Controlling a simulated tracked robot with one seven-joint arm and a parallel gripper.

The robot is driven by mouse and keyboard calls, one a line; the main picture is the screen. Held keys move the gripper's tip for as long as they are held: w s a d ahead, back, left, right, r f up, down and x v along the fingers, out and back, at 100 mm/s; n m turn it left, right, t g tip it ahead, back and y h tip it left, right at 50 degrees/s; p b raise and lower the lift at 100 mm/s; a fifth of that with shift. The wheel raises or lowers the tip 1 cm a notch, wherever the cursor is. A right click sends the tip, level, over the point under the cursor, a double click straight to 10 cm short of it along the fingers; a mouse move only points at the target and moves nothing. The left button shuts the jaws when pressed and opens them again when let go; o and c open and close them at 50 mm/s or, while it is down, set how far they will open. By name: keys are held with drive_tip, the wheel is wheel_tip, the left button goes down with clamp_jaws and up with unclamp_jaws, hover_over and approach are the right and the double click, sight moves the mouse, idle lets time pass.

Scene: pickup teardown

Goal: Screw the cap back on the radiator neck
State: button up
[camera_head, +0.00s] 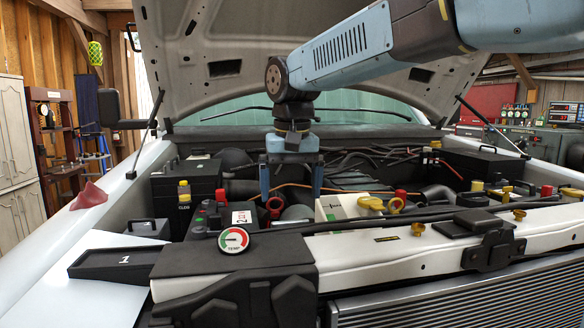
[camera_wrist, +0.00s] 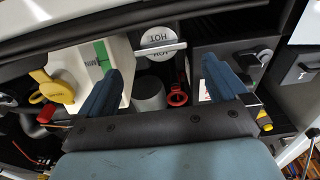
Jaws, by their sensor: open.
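A round silver cap (camera_wrist: 158,42) with dark "HOT" lettering and a pale bar across it shows in the wrist view, just beyond the fingertips. Its underside is hidden, so I cannot tell what it rests on; I cannot make out the radiator neck. My gripper (camera_head: 290,198) hangs fingers-down over the engine bay in the head view. Its two blue fingers are spread wide and empty; the gap also shows in the wrist view (camera_wrist: 162,65). In the head view I cannot clearly pick out the cap.
A grey cylinder (camera_wrist: 148,94) and a red ring (camera_wrist: 177,97) lie near the cap. A white reservoir (camera_wrist: 115,50) and yellow cap (camera_wrist: 57,88) stand to the left there. The front beam (camera_head: 400,243), temperature gauge (camera_head: 233,240) and black tray (camera_head: 118,263) lie nearer the head camera. The raised hood (camera_head: 225,40) hangs above.

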sight(292, 221)
drive_tip(key=f, duration=0.6)
drive_tip(key=shift+w+a+f, duration=0.1)
drive_tip(key=shift+w+f, duration=0.2)
drive_tip(key=shift+w, duration=0.05)
drive_tip(key=shift+c, duration=0.4)
drive_tip(key=c, duration=0.9)
drive_tip(key=m, duration=0.4)
drive_tip(key=shift+h, duration=0.3)
drive_tip(key=m, duration=0.3)
drive_tip(key=shift+m, duration=0.3)
drive_tip(key=m, duration=0.3)
drive_tip(key=shift+w+m+h, duration=0.1)
drive_tip(key=shift+m+h, duration=0.2)
drive_tip(key=shift+h, duration=0.1)
drive_tip(key=m, duration=0.3)
drive_tip(key=shift+m+g, duration=0.3)
drive_tip(key=shift+g, duration=0.1)
drive_tip(key=shift+f, duration=0.1)
